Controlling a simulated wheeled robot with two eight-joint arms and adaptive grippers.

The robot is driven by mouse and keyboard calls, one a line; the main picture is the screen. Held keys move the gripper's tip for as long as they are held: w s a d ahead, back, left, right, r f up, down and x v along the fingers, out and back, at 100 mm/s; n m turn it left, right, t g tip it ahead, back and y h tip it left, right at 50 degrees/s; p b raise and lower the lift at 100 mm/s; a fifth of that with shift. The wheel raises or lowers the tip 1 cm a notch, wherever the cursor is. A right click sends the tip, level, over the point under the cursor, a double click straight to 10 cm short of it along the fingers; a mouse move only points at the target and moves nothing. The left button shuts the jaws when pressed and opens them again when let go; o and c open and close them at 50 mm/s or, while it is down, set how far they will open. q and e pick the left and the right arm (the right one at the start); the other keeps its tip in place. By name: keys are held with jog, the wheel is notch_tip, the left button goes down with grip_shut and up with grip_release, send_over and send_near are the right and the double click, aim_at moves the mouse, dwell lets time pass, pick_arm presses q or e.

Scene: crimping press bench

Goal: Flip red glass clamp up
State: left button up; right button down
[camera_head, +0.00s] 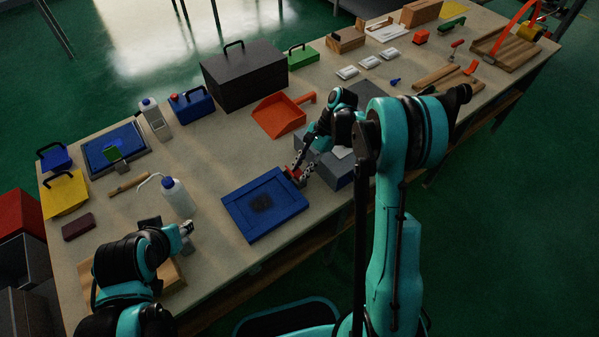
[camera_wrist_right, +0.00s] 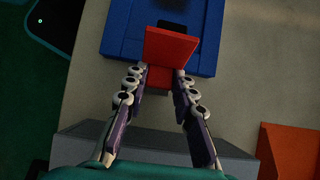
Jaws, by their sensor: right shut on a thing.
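The red clamp (camera_wrist_right: 170,50) shows in the right wrist view as a red plate at the near edge of a blue frame (camera_wrist_right: 122,32). In the head view the clamp (camera_head: 296,174) is a small red spot at the right edge of the blue frame (camera_head: 240,220), which lies flat with a dark patch in its middle. My right gripper (camera_wrist_right: 161,80) is shut on the clamp, with a fingertip on either side of its lower part. It also shows in the head view (camera_head: 298,170). My left gripper (camera_head: 187,229) is at the lower left, apart from the frame; its fingers are too small to read.
A grey block (camera_head: 335,170) stands right of the frame, under my right arm. An orange dustpan (camera_head: 279,116) lies behind it. A white bottle (camera_head: 178,197) with a blue cap stands left of the frame. Bare tabletop (camera_head: 222,160) lies behind the frame.

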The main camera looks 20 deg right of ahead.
jog(key=shift+d+f+y+b, duration=0.15)
jog(key=shift+y+b, duration=0.15)
jog(key=shift+y, duration=0.3)
jog(key=shift+w, duration=0.1)
jog(key=c, duration=1.2)
grip_release()
jog(key=v, duration=1.2)
jog(key=shift+w+d, duration=0.1)
jog(key=shift+w, duration=0.1)
